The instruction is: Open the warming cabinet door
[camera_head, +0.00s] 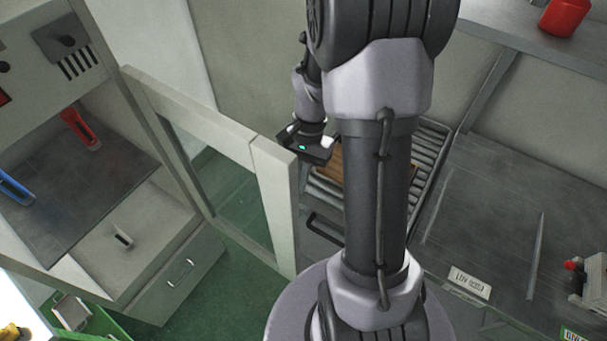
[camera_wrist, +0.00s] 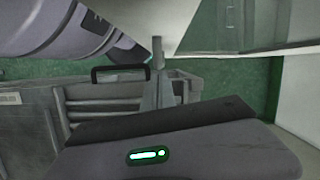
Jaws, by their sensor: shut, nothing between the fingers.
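The warming cabinet (camera_head: 35,55) seems to be the pale unit at the left, with a control panel above an open front. A pale framed door with a glass pane (camera_head: 185,115) stands swung out from it, its near end beside my gripper. My gripper (camera_head: 312,148) is shut and empty, just right of the door's free end. I cannot tell whether it touches the door. My arm hides part of the area behind it. In the wrist view the dark gripper body (camera_wrist: 180,147) fills the bottom, and its fingertips are not clear.
A roller tray (camera_head: 432,150) with a brown board (camera_head: 335,165) lies right of my gripper, above a black handle (camera_head: 322,229). A red tool (camera_head: 80,128) and a blue tool (camera_head: 15,187) are at the cabinet. Green floor (camera_head: 220,285) shows below the door.

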